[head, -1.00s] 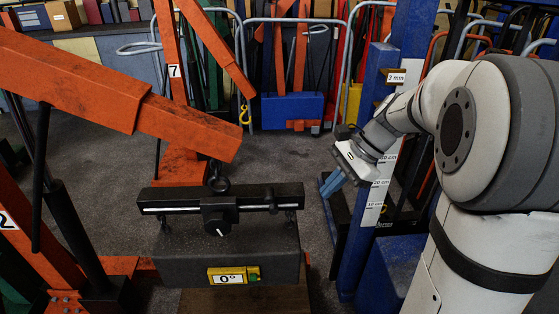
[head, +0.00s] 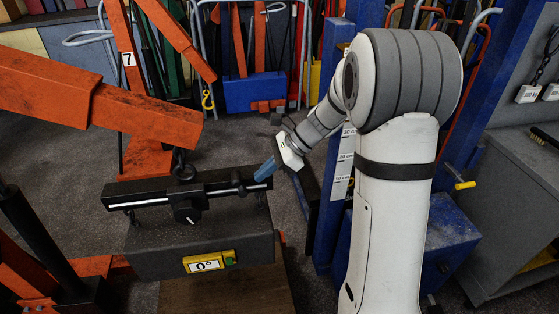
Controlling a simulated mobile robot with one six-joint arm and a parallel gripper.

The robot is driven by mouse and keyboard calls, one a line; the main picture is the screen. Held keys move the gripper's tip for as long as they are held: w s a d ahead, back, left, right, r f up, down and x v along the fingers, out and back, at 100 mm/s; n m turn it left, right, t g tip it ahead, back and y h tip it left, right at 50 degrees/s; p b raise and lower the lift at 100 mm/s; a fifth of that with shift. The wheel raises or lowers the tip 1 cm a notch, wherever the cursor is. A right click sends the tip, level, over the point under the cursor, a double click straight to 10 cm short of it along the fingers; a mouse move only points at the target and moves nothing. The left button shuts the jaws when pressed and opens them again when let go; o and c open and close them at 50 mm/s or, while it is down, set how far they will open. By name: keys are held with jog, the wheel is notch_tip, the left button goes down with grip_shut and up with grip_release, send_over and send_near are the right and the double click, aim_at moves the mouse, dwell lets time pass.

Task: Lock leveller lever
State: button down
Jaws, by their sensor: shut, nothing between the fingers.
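The leveller (head: 150,197) is a black bar with a silver rod, hung from the orange crane arm by a ring (head: 184,172). A round black knob with a short pointer (head: 187,212) sits at its middle front. A small dark upright piece (head: 236,180) stands on the bar's right part; I cannot tell which of these is the lock lever. My gripper (head: 264,171), with blue fingers, is shut and empty at the bar's right end. Its fingertips overlap the end in the picture; contact cannot be told.
A dark block (head: 165,248) with a yellow 0° display (head: 208,262) hangs under the leveller, over a wooden board (head: 230,295). The orange crane arm (head: 110,105) reaches in from the left. A blue post (head: 328,150) with scale labels stands behind my arm. Grey floor is open behind the leveller.

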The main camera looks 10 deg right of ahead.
jog(key=shift+a+r, duration=0.15)
jog(key=shift+a, duration=1.25)
jog(key=shift+d+r+p, duration=0.1)
jog(key=shift+p, duration=0.2)
